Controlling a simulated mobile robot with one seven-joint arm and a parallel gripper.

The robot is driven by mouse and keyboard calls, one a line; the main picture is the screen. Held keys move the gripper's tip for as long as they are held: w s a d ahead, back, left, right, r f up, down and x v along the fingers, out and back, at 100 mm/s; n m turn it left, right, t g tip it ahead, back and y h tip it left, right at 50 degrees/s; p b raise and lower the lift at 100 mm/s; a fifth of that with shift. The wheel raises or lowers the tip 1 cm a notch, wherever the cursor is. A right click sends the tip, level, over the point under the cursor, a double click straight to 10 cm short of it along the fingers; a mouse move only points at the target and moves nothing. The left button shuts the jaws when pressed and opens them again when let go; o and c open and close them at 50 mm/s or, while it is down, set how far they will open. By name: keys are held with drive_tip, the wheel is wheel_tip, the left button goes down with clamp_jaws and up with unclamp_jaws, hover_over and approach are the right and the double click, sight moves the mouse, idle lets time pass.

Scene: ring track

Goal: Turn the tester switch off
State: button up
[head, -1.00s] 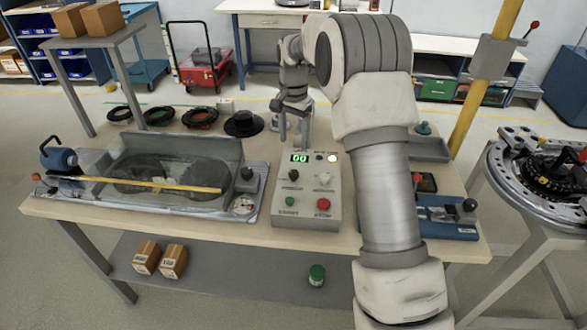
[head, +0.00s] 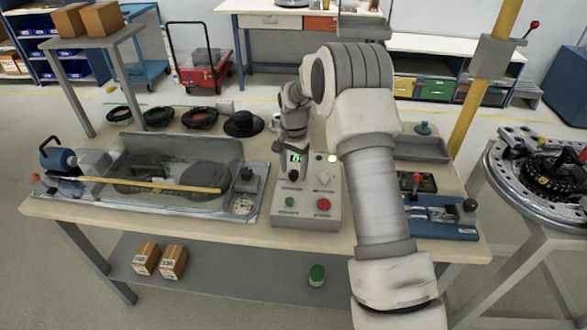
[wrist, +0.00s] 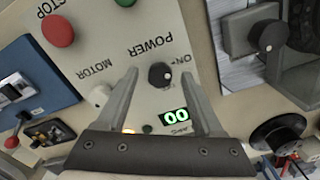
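The tester's control box (head: 306,218) stands on the workbench with a lit green display (wrist: 173,115). Its black POWER knob (wrist: 160,75) shows in the wrist view, with an "ON" mark beside it; the knob's exact setting is too small to tell. My gripper (wrist: 157,62) is open, one finger on each side of the POWER knob in the picture, with visible gaps to it. In the head view my gripper (head: 292,172) is over the box's upper left, partly covering the display. The knob (head: 294,176) shows just at the fingertips.
A pale MOTOR knob (wrist: 99,95) sits beside the left finger in the wrist view. The box also has a red STOP button (wrist: 57,31) and a green button (head: 289,201). A clear-covered unit (head: 170,175) stands left, a blue device (head: 440,220) right.

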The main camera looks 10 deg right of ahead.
clamp_jaws()
drive_tip(key=shift+m, duration=0.4)
drive_tip(key=m, duration=0.4)
drive_tip(key=shift+b, duration=0.35)
drive_tip(key=m, duration=0.4)
drive_tip(key=shift+r, duration=0.1)
drive_tip(key=m+p, duration=0.1)
drive_tip(key=m, duration=0.4)
drive_tip(key=shift+m+p, duration=0.75)
drive_tip(key=shift+m, duration=1.25)
